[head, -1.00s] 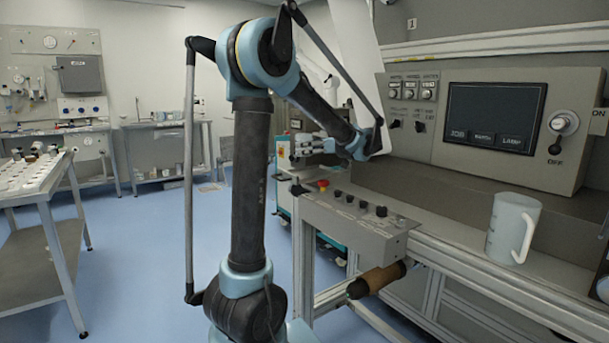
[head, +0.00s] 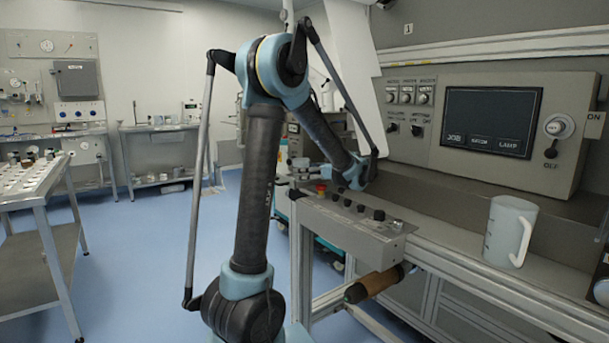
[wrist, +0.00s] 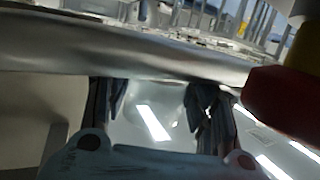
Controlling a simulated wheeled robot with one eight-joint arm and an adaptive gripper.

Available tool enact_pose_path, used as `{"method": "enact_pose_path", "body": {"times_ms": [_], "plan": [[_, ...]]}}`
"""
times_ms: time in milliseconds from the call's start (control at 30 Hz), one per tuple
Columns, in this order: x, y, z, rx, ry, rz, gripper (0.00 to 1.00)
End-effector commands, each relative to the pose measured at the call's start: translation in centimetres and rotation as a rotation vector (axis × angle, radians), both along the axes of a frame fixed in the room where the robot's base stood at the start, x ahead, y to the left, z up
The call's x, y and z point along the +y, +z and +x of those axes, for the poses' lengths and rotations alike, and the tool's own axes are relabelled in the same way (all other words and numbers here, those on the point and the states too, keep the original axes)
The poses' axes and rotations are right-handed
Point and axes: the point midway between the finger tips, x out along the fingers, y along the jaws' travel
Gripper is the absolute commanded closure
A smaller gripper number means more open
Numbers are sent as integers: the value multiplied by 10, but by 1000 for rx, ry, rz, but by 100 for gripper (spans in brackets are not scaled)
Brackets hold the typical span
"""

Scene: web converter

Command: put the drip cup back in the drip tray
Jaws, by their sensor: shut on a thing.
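My gripper (head: 300,172) is at the left end of the control console, small and partly lost among the background in the head view. In the wrist view its two dark fingers (wrist: 155,105) are closed around a pale, shiny, rounded thing (wrist: 172,95), which seems to be the drip cup. Its outline is unclear against bright light strips, and a grey metal edge crosses above it. I cannot pick out the drip tray for certain in either view.
A red emergency button (head: 320,187) is close to my gripper; it looms red and yellow in the wrist view (wrist: 285,105). The sloped console (head: 355,225) has several black knobs. A translucent white jug (head: 508,230) stands on the right ledge. A side table (head: 35,185) is far left.

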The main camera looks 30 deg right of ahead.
Motion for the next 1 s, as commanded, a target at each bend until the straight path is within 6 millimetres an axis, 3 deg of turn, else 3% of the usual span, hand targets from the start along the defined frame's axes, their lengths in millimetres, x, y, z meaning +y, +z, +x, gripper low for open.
{"method": "enact_pose_path", "body": {"times_ms": [67,100,167,200,667,1000], "plan": [[0,-2,0,0,0,0,76],[0,-2,0,0,0,0,44],[0,-2,0,0,0,0,30],[0,-2,0,0,0,0,28],[-3,2,-5,0,-1,0,28],[-29,14,-56,0,-3,-1,28]]}}
